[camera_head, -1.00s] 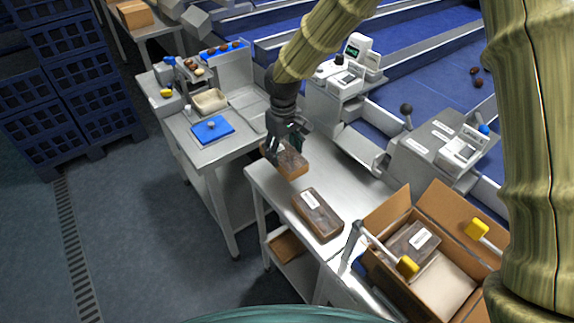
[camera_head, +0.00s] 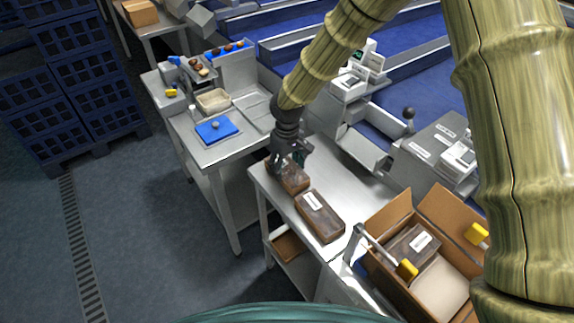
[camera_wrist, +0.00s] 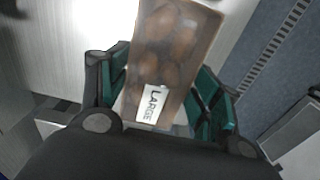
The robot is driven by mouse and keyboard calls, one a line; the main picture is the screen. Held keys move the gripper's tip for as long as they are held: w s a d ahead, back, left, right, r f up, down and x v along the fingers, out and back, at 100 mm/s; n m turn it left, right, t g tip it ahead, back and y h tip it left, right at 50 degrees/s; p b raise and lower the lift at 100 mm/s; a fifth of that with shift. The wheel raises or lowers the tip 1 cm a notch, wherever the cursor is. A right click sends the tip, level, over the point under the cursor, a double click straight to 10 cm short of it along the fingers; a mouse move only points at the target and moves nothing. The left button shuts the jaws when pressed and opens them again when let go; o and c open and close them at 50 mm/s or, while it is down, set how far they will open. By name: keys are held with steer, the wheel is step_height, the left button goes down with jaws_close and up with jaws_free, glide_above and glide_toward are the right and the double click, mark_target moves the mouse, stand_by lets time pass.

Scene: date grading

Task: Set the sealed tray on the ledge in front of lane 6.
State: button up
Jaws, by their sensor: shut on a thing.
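My gripper (camera_head: 287,165) is shut on a brown tray of dates (camera_head: 292,177) at the left end of the steel table (camera_head: 346,184). In the wrist view the tray (camera_wrist: 165,50) sits between the green finger pads and has a white label reading LARGE (camera_wrist: 152,103). It is at or just above the table; I cannot tell whether it touches. A second brown tray with a white label (camera_head: 320,216) lies close beside it on the table. The lane number and the ledge for lane 6 cannot be read.
An open carton (camera_head: 440,265) holds another labelled tray (camera_head: 411,243), with a yellow-ended tool (camera_head: 406,268) at its near left. A side table (camera_head: 208,159) carries a blue pad (camera_head: 216,131). Blue crates (camera_head: 85,90) stand at left. The table's rear middle is clear.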

mark_target(287, 167)
steer(key=shift+f, duration=0.2)
steer(key=o, duration=1.1)
steer(key=shift+w, duration=0.1)
steer(key=shift+r, duration=0.1)
step_height(287, 167, up, 12)
steer(key=b, duration=0.2)
steer(key=shift+b, duration=0.3)
